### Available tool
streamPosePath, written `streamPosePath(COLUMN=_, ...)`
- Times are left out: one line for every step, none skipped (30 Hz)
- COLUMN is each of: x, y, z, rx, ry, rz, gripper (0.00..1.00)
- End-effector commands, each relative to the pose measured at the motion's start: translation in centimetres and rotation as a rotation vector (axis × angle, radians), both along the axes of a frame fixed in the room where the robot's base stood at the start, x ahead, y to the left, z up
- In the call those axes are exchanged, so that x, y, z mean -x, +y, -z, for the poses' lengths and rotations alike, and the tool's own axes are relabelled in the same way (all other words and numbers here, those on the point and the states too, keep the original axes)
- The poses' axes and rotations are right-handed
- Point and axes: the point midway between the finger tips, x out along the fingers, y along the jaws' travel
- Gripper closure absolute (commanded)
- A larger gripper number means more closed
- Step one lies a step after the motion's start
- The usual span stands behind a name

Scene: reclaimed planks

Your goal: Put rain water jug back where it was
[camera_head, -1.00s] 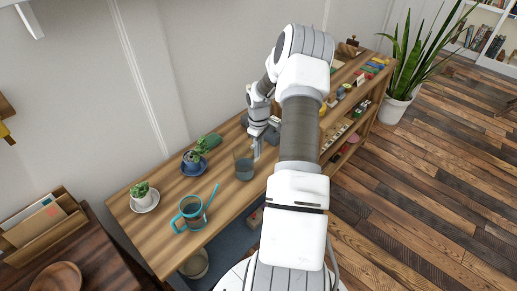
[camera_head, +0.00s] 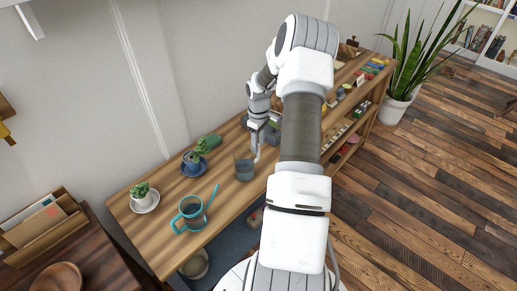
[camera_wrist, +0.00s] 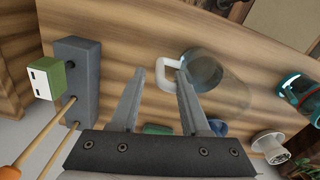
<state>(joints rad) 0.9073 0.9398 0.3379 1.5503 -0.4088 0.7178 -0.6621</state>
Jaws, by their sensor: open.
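The rain water jug (camera_head: 244,168) is a clear jug with bluish water, standing upright on the wooden bench top. In the wrist view the jug (camera_wrist: 205,72) shows a white loop handle (camera_wrist: 164,80) on its left side. My gripper (camera_wrist: 158,75) is open, with its fingertips by the handle. The right fingertip overlaps the handle in the picture and the left finger is clear of it. I cannot tell whether they touch. In the head view my gripper (camera_head: 257,152) is just right of the jug.
A teal watering can (camera_head: 192,213), a succulent in a white pot (camera_head: 143,198) and a plant in a blue pot (camera_head: 193,163) stand left of the jug. A grey block (camera_wrist: 76,75) with sticks lies left in the wrist view. Bare wood lies between jug and can.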

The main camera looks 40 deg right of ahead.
Motion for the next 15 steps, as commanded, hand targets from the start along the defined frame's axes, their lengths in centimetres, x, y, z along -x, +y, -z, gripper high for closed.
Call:
streamPosePath(x=0.0, y=-0.1, z=-1.4, rx=0.003, ry=-0.003, rz=0.000, gripper=0.54)
streamPosePath(x=0.0, y=-0.1, z=-2.0, rx=0.003, ry=-0.002, rz=0.001, gripper=0.54)
streamPosePath(x=0.0, y=-0.1, z=-3.0, rx=0.003, ry=-0.003, rz=0.001, gripper=0.54)
streamPosePath(x=0.0, y=-0.1, z=-3.6, rx=0.003, ry=-0.002, rz=0.001, gripper=0.54)
streamPosePath(x=0.0, y=-0.1, z=-4.2, rx=0.003, ry=-0.002, rz=0.001, gripper=0.54)
streamPosePath(x=0.0, y=-0.1, z=-5.0, rx=0.003, ry=-0.002, rz=0.001, gripper=0.54)
streamPosePath(x=0.1, y=-0.1, z=-5.6, rx=0.002, ry=-0.001, rz=0.001, gripper=0.54)
streamPosePath(x=0.0, y=-0.1, z=-6.1, rx=0.003, ry=-0.002, rz=0.000, gripper=0.54)
streamPosePath(x=0.1, y=-0.1, z=-6.7, rx=0.002, ry=-0.001, rz=0.000, gripper=0.54)
streamPosePath(x=0.1, y=-0.1, z=-7.1, rx=0.001, ry=0.001, rz=0.000, gripper=0.54)
streamPosePath(x=0.1, y=-0.1, z=-7.5, rx=0.001, ry=0.000, rz=0.001, gripper=0.54)
streamPosePath(x=0.1, y=-0.1, z=-7.9, rx=0.001, ry=0.000, rz=0.001, gripper=0.54)
streamPosePath(x=0.1, y=-0.1, z=-8.2, rx=0.001, ry=0.000, rz=0.001, gripper=0.54)
streamPosePath(x=0.1, y=0.0, z=-8.4, rx=0.000, ry=0.000, rz=0.001, gripper=0.54)
streamPosePath(x=0.1, y=0.0, z=-8.6, rx=-0.001, ry=0.001, rz=0.001, gripper=0.54)
